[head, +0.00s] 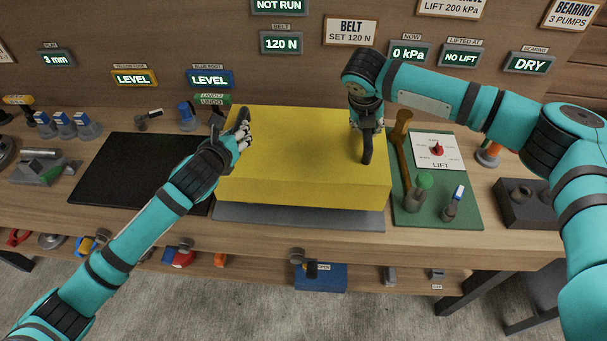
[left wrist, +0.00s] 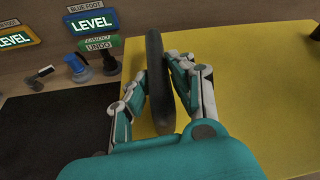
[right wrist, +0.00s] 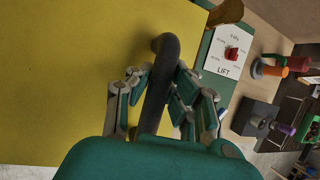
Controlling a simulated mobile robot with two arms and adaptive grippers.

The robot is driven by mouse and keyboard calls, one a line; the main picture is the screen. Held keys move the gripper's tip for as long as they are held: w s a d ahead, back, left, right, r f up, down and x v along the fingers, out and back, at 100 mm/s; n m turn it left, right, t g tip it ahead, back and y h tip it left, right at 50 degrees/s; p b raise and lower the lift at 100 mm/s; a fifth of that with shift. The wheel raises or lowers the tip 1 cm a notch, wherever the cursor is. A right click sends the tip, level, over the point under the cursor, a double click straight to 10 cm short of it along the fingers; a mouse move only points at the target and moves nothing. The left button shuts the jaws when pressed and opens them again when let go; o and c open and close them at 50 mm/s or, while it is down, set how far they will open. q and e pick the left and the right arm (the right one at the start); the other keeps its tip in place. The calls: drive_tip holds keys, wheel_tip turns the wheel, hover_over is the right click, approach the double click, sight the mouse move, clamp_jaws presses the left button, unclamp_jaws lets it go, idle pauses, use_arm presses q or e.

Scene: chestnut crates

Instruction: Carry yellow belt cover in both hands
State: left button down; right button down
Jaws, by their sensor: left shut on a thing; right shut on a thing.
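The yellow belt cover (head: 300,150) is a large box shape above a grey plate (head: 290,216) at the middle of the bench. It has a black handle near each side. My left gripper (head: 243,135) is shut on the left handle (left wrist: 157,80), which stands between its fingers in the left wrist view. My right gripper (head: 368,126) is shut on the right handle (head: 367,150), also between the fingers in the right wrist view (right wrist: 160,85). The cover looks level. I cannot tell whether it touches the plate.
A black mat (head: 130,165) lies left of the cover. A green board (head: 440,205) at the right holds a LIFT dial (head: 437,150), a wooden-handled tool (head: 402,130) and small knobbed pieces. A dark block (head: 530,205) stands further right. A shelf with several items runs below.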

use_arm(q)
drive_tip(key=shift+w+a+r, duration=0.1)
drive_tip(key=shift+w+a, duration=0.05)
drive_tip(key=shift+a, duration=0.3)
